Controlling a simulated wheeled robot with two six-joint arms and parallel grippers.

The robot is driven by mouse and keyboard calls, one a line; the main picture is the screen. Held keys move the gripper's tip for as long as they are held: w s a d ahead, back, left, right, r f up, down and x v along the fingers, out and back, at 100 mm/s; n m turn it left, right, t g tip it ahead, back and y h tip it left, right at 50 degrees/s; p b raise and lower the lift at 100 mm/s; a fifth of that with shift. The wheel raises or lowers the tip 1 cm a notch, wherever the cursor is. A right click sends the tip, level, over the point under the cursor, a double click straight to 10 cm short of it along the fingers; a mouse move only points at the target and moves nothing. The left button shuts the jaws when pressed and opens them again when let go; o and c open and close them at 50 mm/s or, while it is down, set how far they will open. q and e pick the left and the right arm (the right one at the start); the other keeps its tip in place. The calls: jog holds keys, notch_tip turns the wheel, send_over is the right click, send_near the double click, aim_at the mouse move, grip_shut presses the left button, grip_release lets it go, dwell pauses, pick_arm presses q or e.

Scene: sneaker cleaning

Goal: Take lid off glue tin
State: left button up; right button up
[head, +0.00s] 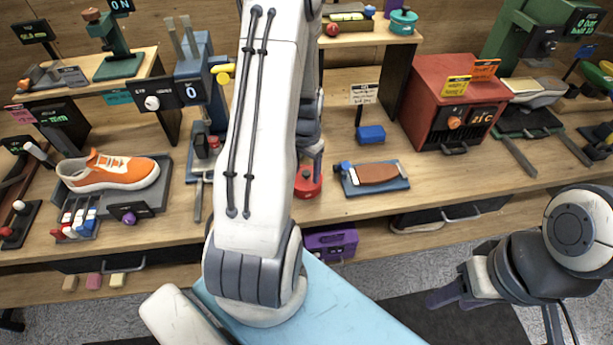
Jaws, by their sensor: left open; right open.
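A low round red tin (308,186), which looks like the glue tin, sits near the front edge of the workbench in the middle of the head view. My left arm comes down in front of it and hides part of it. My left gripper (313,151) is open, just above the tin's top; whether its fingers touch the lid cannot be told. My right gripper (452,296) is open and empty, low at the right, in front of the bench and away from the tin.
A blue tray with a brown pad (377,174) lies right of the tin, with a blue block (371,134) behind it. A red oven-like box (452,104) stands further right. An orange sneaker (110,171) rests on a grey stand at left. A purple box (331,244) is below the bench edge.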

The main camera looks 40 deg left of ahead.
pick_arm(q)
grip_shut()
jog(key=shift+r, duration=0.1)
